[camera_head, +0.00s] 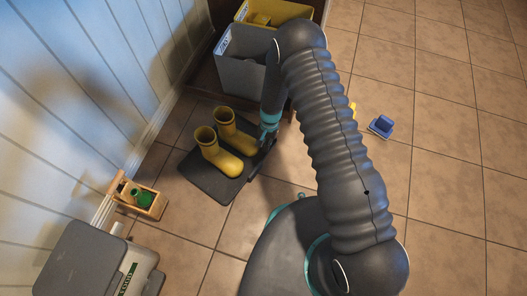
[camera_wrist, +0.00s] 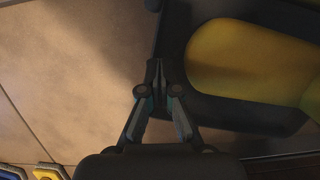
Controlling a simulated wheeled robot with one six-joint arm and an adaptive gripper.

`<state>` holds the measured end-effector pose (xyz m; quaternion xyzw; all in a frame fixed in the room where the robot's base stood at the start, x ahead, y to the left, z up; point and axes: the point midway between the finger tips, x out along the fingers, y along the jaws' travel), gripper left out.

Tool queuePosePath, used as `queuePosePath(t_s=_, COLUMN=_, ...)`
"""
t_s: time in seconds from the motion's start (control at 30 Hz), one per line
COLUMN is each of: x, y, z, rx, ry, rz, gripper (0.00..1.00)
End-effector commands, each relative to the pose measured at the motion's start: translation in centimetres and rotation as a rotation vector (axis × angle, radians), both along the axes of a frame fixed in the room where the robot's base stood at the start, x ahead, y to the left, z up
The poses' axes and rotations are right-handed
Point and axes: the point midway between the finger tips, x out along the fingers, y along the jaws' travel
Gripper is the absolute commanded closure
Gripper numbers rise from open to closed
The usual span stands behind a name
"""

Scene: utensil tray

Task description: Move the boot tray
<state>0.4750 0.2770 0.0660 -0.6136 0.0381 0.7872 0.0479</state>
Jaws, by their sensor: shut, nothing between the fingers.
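The boot tray (camera_head: 207,184) is a dark flat tray on the tiled floor, with a pair of yellow boots standing upright on it, a nearer boot (camera_head: 222,160) and a farther boot (camera_head: 238,138). My gripper (camera_head: 263,145) is low at the tray's right side. In the wrist view my gripper (camera_wrist: 156,70) is shut and empty, its tips at the rim of the tray (camera_wrist: 235,112). I cannot tell whether they touch it. A yellow boot (camera_wrist: 245,60) lies right of the fingers there. My arm hides part of the floor to the right.
A grey bin (camera_head: 243,72) and a yellow bin (camera_head: 283,12) stand behind the tray. A wooden caddy (camera_head: 142,202) and a grey box (camera_head: 92,262) are along the panelled wall at left. A small blue object (camera_head: 381,126) lies right of my arm. Floor at right is mostly clear.

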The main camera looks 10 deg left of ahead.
Motion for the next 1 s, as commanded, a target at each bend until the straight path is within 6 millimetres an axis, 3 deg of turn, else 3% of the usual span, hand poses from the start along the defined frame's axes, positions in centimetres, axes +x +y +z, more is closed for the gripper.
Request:
queuePosePath(t_s=0.2, x=1.3, y=-0.1, z=4.9, rx=0.003, ry=-0.004, rz=0.000, gripper=1.00)
queuePosePath(t_s=0.43, x=2.2, y=-0.3, z=8.4, rx=0.001, ry=-0.003, rz=-0.001, gripper=1.00)
queuePosePath(t_s=0.63, x=2.4, y=-0.3, z=9.6, rx=0.001, ry=-0.001, rz=0.000, gripper=1.00)
queuePosePath(t_s=1.0, x=2.2, y=-0.4, z=9.8, rx=0.006, ry=0.008, rz=0.036, gripper=1.00)
